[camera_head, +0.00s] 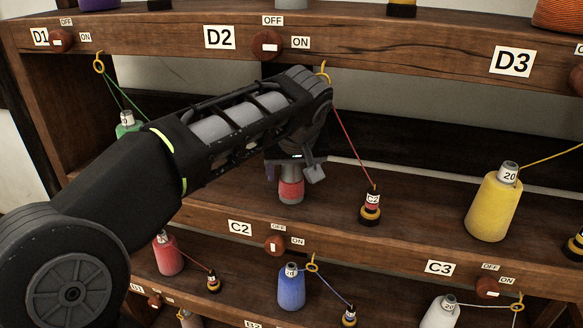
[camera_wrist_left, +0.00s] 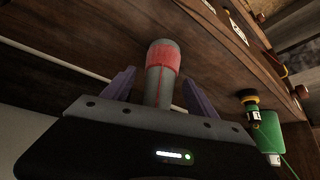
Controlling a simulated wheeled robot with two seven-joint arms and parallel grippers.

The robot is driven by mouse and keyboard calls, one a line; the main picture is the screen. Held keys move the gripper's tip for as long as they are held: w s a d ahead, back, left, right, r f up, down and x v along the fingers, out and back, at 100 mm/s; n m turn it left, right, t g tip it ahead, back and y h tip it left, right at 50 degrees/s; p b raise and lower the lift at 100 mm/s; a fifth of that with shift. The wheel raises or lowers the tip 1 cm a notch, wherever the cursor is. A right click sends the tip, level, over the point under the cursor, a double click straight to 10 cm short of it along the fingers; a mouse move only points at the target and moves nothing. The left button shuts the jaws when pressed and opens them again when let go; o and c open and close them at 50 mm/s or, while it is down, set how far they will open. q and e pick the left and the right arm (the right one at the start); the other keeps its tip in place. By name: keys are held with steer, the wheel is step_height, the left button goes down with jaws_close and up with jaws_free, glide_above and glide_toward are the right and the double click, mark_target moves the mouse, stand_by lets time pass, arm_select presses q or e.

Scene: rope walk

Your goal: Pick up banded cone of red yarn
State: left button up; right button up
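The banded cone of red yarn (camera_head: 291,190), grey with a red band, stands on the middle shelf above the C2 label. My left gripper (camera_head: 292,172) is over its top, pointing down, and hides its upper part. In the left wrist view, the cone (camera_wrist_left: 163,62) lies between the two fingers of my left gripper (camera_wrist_left: 158,88). The fingers are open, with a visible gap on each side of the cone. My right gripper is in neither view.
A bobbin marked C2 (camera_head: 370,205) stands right of the cone, with a red thread rising to a yellow ring (camera_head: 323,74). A yellow cone (camera_head: 494,205) stands farther right. A plain red cone (camera_head: 168,255) and a blue cone (camera_head: 291,287) are on the shelf below.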

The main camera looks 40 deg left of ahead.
arm_select(q)
steer(key=c, duration=1.4)
steer(key=shift+r, duration=0.1)
